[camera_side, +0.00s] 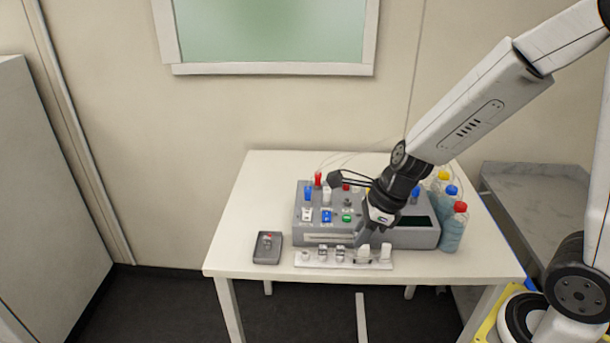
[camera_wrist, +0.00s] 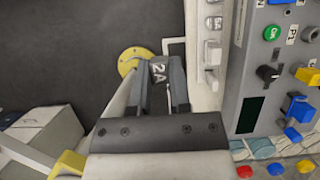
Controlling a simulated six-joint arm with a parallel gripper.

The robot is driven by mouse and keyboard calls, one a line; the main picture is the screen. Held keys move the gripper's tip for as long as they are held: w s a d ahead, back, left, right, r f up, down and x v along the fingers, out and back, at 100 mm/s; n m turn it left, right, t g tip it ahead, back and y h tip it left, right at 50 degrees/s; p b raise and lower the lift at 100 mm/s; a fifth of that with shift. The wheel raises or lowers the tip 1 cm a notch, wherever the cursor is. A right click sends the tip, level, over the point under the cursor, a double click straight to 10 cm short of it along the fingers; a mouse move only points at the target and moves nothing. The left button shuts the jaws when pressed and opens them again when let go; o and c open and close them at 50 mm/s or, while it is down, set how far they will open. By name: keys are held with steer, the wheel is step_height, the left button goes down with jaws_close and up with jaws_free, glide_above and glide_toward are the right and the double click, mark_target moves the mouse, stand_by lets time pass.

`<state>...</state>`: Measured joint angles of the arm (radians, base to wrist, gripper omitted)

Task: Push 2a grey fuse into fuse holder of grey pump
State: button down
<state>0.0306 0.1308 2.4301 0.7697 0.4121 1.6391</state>
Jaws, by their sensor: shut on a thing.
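My gripper (camera_wrist: 160,78) is shut on a grey fuse (camera_wrist: 158,72) marked "2A", held between the fingertips in the wrist view. In the side view my gripper (camera_side: 360,238) is over the front edge of a grey control box (camera_side: 424,239), just behind a white strip (camera_side: 330,264); the fuse cannot be made out there. The box has coloured knobs and connectors on top and shows at the right of the wrist view (camera_wrist: 246,80). I cannot tell which part is the grey pump's fuse holder.
The white strip holds several small grey and white pieces. A dark grey handheld device (camera_side: 268,248) lies to its left. Bottles with coloured caps (camera_side: 454,232) stand right of the box.

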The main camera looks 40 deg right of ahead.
steer(key=w+d+r, duration=0.1)
steer(key=w+d, duration=0.6)
steer(key=w, duration=0.6)
glide_above(348, 189)
steer(key=shift+w+a+f, duration=0.15)
steer(key=shift+w+f, duration=0.05)
steer(key=shift+w+d, duration=0.15)
steer(key=shift+d, duration=0.3)
steer(key=shift+f, duration=0.3)
steer(key=shift+f, duration=1.85)
steer(key=shift+f, duration=1.35)
stand_by(1.3)
